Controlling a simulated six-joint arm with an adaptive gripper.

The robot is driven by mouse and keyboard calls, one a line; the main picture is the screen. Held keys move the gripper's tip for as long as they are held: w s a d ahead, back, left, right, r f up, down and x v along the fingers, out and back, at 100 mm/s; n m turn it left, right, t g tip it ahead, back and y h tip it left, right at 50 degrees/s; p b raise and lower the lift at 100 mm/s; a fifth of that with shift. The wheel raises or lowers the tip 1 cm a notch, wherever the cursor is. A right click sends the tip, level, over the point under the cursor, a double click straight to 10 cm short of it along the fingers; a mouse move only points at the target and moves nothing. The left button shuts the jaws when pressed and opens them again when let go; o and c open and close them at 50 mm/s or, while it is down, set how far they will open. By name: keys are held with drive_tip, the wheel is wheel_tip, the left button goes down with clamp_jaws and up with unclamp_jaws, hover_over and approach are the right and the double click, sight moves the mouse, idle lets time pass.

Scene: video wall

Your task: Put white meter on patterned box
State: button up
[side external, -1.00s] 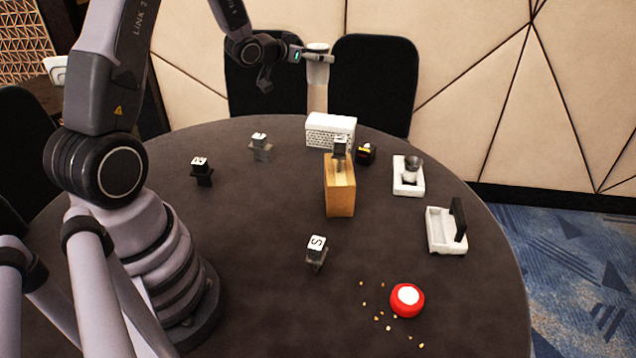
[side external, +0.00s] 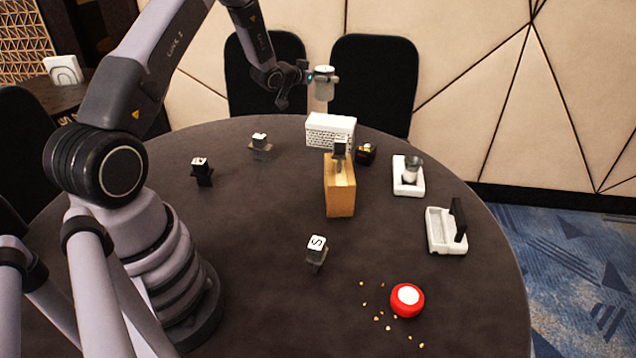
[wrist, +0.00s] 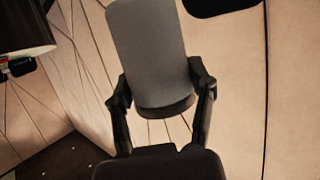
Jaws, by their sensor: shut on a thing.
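The white meter (side external: 324,91) is a pale, upright, roughly cylindrical thing, held in the air above and behind the patterned box. My gripper (side external: 323,79) is shut on it around its middle. In the wrist view the meter (wrist: 147,45) looks grey with a dark rounded end, between the two fingers of my gripper (wrist: 160,88). The patterned box (side external: 330,131) is white with a dark pattern on its front and stands at the back of the round table. A gap shows between the meter's lower end and the box top.
A wooden block (side external: 340,190) with a grey piece on it stands just in front of the box. A small black thing (side external: 366,153) sits right of the box. White holders (side external: 408,180) stand at right, a red round thing (side external: 407,300) at front.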

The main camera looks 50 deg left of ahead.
drive_tip(key=shift+w+a+f, duration=0.35)
drive_tip(key=shift+w+f, duration=0.4)
drive_tip(key=shift+f, duration=0.75)
drive_tip(key=shift+w+a+f, duration=0.3)
drive_tip(key=shift+w+f, duration=0.4)
drive_tip(key=shift+f, duration=0.75)
drive_tip(key=shift+w+a+f, duration=0.35)
drive_tip(key=shift+w+f, duration=0.4)
drive_tip(key=shift+f, duration=0.75)
drive_tip(key=o, duration=1.2)
drive_tip(key=shift+f, duration=0.15)
drive_tip(key=shift+o, duration=0.2)
